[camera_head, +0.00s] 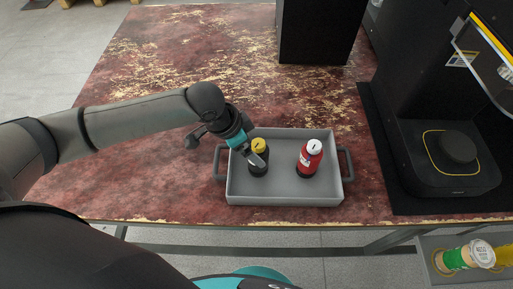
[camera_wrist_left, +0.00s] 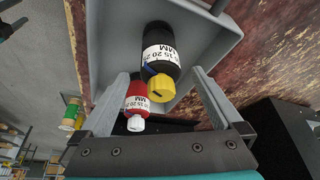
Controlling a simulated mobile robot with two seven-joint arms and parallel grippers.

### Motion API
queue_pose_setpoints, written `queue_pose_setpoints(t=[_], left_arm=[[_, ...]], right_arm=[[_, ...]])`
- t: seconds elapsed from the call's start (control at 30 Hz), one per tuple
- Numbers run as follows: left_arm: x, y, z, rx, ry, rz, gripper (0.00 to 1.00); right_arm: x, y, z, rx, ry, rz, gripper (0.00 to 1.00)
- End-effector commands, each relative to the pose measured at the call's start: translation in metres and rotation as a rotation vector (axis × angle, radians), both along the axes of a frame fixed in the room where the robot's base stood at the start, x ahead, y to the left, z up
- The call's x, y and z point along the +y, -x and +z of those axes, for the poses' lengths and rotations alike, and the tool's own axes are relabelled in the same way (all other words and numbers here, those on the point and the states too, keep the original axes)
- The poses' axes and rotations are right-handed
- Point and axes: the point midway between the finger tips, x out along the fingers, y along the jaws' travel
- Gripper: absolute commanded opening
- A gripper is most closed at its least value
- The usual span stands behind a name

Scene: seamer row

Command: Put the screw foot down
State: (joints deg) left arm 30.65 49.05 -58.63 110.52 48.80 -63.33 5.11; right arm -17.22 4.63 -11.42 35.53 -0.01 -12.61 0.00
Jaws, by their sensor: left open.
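A grey tray (camera_head: 285,199) stands near the table's front edge. In it stand a black cylindrical piece with a yellow top (camera_head: 259,146) on the left and a red one with a white top (camera_head: 310,157) on the right. Neither is plainly recognisable as the screw foot. My left gripper (camera_head: 257,160) is over the left part of the tray, by the black piece. In the left wrist view the fingers are open, with the black piece (camera_wrist_left: 161,50) between or just beyond them. The red piece (camera_wrist_left: 138,98) shows near one finger. My right gripper is not in view.
A black machine (camera_head: 440,130) with a round platform stands right of the tray. A tall dark box (camera_head: 318,30) is at the back. The reddish worn tabletop (camera_head: 150,80) is clear at the back left. A grey holder with green and yellow items (camera_head: 458,258) is at the lower right.

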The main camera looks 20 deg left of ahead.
Motion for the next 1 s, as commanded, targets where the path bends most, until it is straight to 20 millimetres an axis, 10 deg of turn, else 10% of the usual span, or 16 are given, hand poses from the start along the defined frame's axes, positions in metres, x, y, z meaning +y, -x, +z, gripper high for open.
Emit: queue_pose_setpoints(t=[0.33,1.0], left_arm=[[0.018,0.016,0.058,0.001,-0.001,0.0,1.0],[0.019,0.018,0.064,0.001,0.001,0.001,1.0]], right_arm=[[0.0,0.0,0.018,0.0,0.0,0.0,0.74],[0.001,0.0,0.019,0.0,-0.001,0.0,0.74]])
